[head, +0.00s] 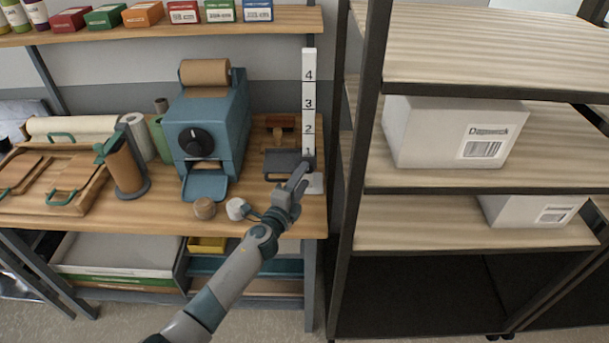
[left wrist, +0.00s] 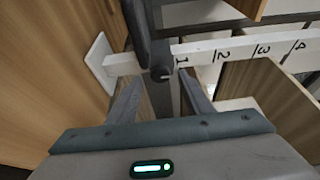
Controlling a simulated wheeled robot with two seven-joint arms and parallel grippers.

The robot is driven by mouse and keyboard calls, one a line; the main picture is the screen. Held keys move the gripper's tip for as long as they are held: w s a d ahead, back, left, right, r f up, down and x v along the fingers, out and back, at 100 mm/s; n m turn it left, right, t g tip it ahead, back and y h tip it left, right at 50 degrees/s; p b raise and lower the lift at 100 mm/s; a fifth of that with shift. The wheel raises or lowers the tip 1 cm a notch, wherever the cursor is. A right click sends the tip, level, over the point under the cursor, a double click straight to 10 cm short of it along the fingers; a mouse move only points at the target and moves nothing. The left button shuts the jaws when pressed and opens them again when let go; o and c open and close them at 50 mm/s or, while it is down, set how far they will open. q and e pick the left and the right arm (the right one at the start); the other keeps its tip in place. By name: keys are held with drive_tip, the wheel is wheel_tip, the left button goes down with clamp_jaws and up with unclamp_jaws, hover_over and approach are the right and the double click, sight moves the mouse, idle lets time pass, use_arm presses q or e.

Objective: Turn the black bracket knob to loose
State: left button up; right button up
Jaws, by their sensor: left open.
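The white post (head: 309,92), marked 1 to 4, stands upright on the right end of the wooden bench. The dark bracket (head: 281,162) sits low on it, near mark 1. In the left wrist view the black knob (left wrist: 161,74) is on the bracket beside the white post (left wrist: 230,47), with a small light mark on its face. My left gripper (head: 301,174) is at the bracket's front. In the left wrist view my left gripper (left wrist: 159,86) is open, its fingers either side of the knob with gaps visible. My right gripper is in neither view.
A blue machine (head: 207,128) with a black dial stands left of the post. A small brown roll (head: 204,209) and a white-topped jar (head: 236,208) sit near the bench's front edge. A dark-framed shelf rack (head: 359,140) with white boxes stands close on the right.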

use_arm(q)
drive_tip(key=shift+x, duration=1.1)
drive_tip(key=shift+c, duration=0.3)
drive_tip(key=c, duration=1)
drive_tip(key=shift+f, duration=0.1)
drive_tip(key=n+b, duration=0.2)
drive_tip(key=b, duration=0.2)
drive_tip(key=n+t+b, duration=0.1)
drive_tip(key=n+b, duration=0.1)
drive_tip(key=b, duration=0.2)
drive_tip(key=f+n+t+b, duration=0.1)
drive_tip(key=n+b, duration=0.1)
drive_tip(key=b, duration=0.2)
drive_tip(key=shift+d, duration=0.1)
drive_tip(key=shift+r+n+t+b, duration=0.2)
drive_tip(key=shift+n+t+b, duration=0.2)
drive_tip(key=shift+n+b, duration=0.4)
